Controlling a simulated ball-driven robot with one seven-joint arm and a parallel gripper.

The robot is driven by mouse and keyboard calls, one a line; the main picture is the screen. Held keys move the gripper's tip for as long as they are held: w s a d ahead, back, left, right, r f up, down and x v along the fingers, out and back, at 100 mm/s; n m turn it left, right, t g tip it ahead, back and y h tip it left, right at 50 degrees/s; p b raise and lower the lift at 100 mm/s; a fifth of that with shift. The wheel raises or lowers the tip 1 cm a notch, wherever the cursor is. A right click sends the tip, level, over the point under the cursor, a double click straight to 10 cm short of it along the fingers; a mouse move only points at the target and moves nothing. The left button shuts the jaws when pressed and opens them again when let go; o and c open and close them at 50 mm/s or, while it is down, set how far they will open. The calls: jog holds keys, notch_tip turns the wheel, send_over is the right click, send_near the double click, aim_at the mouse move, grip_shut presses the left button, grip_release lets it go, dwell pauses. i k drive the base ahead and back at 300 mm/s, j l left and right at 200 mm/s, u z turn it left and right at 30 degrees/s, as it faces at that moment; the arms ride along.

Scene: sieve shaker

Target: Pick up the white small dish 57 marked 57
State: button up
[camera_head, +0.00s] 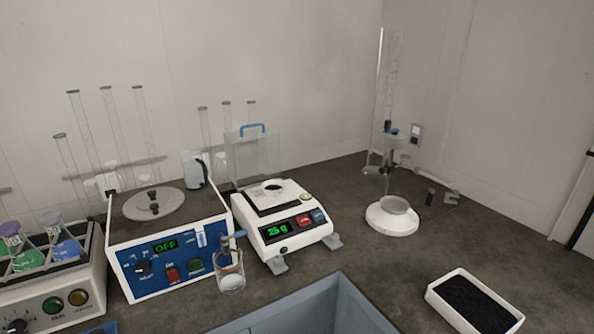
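No dish with a readable 57 shows in the head view. A round white piece (392,219) with a cup-like opening on top stands on the bench at right, at the foot of a tall clear column (388,88). A white rectangular tray (447,312) filled with black grains lies at the lower right. I cannot tell whether either is the dish of the task, as no mark can be read on them. My gripper is not in view.
A white balance (296,238) reads 25 g at the centre. A blue-fronted device (172,262) showing OFF and a glass beaker (230,279) stand left of it. A flask rack (42,268) is far left. A grey-blue bin (340,303) is at the front.

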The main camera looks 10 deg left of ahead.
aim_at(272, 188)
jog(key=i, duration=0.4)
jog(key=i+u, duration=0.15)
jog(key=u, duration=0.2)
jog(key=i+u, duration=0.15)
jog(key=u, duration=0.2)
jog(key=i+u, duration=0.1)
jog(key=u, duration=0.3)
